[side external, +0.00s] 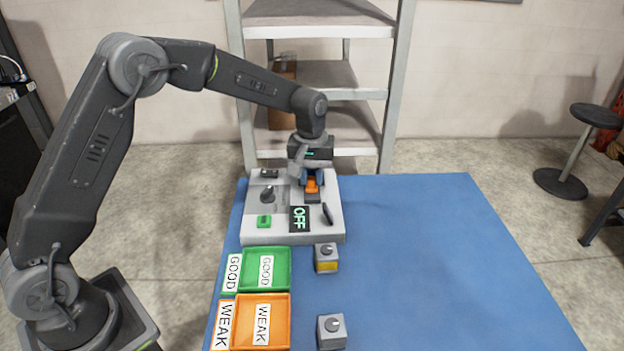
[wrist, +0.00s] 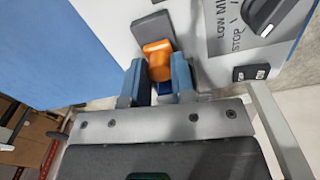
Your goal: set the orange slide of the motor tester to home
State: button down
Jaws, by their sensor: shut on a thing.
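The motor tester (side external: 251,236) is a light grey panel box at the far left of the blue table. Its orange slide (side external: 312,185) is near the panel's far right part. It also shows in the wrist view (wrist: 158,58) as an orange knob beside a dark grey plate. My gripper (side external: 312,180) points down over the slide, with its blue fingers shut on it from both sides. The fingers show in the wrist view (wrist: 158,78). They partly hide the slide and its track, and I cannot read a home mark.
The tester also carries an OFF display (side external: 299,219), a black knob (side external: 267,194), a green button (side external: 264,221) and a dark lever (side external: 327,213). Green (side external: 285,269) and orange (side external: 285,334) trays lie in front. Two small grey blocks stand beside them. The table's right side is clear.

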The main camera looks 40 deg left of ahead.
jog(key=shift+w+a, duration=0.45)
jog(key=c, duration=0.9)
grip_release()
jog(key=shift+c, duration=0.2)
notch_tip(320, 180, up, 14)
jog(key=shift+s+a+f, duration=0.1)
